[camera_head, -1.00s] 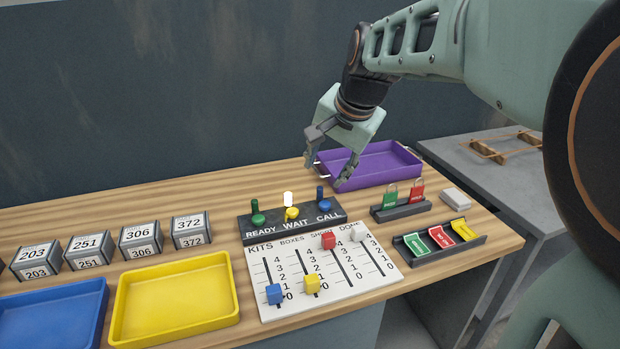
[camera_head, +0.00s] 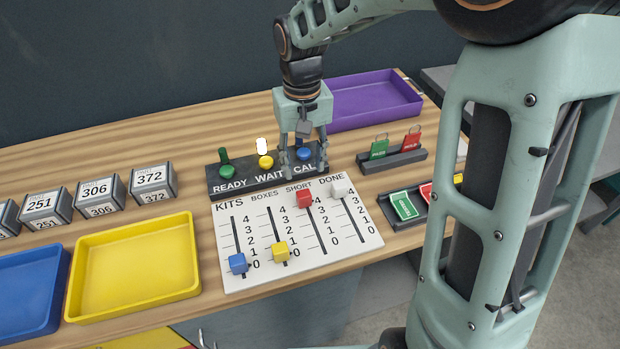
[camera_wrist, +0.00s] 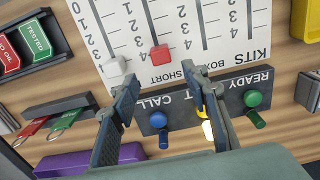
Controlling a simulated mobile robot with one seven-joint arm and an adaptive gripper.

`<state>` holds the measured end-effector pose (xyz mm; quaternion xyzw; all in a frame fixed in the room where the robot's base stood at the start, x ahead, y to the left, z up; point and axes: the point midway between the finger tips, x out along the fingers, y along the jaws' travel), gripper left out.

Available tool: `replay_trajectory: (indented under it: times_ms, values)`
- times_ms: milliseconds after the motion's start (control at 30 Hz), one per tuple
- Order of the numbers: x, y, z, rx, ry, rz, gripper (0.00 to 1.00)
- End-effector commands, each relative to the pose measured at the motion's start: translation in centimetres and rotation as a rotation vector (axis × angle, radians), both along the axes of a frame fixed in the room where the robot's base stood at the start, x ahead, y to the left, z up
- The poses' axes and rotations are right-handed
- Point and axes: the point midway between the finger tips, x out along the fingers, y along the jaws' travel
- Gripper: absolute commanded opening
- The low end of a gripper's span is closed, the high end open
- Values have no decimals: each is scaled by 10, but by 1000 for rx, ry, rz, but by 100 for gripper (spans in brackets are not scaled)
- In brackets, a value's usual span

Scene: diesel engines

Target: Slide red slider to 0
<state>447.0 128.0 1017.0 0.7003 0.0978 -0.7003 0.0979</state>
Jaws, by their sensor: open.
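The red slider (camera_head: 304,198) is a red cube at the top of the SHORT track, by the 4 mark, on the white board (camera_head: 350,249). It also shows in the wrist view (camera_wrist: 160,55). The white slider (camera_head: 339,189) is at the top of DONE. The blue slider (camera_head: 238,263) and yellow slider (camera_head: 280,251) are low on KITS and BOXES. My gripper (camera_head: 304,172) is open and empty, pointing down above the CALL end of the black button panel, behind the red slider. In the wrist view its fingers (camera_wrist: 165,85) are spread, with the red slider beyond them.
The black panel (camera_head: 240,186) with green, yellow and blue knobs borders the board's back edge. A purple tray (camera_head: 372,99) stands behind. A key-tag rack (camera_head: 392,160) is at right, a yellow tray (camera_head: 135,268) at left. The space above the board is free.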

Motion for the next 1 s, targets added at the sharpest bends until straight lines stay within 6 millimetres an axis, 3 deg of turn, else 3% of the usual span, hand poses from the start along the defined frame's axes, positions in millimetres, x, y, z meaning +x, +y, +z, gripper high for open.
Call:
replay_trajectory:
  times_ms: [167, 600, 1000]
  values:
    - [-1, 1, -17, 0, 5, 5, 42]
    - [-1, 1, -94, 1, 4, 4, 42]
    - [-1, 1, -108, 1, 1, 3, 42]
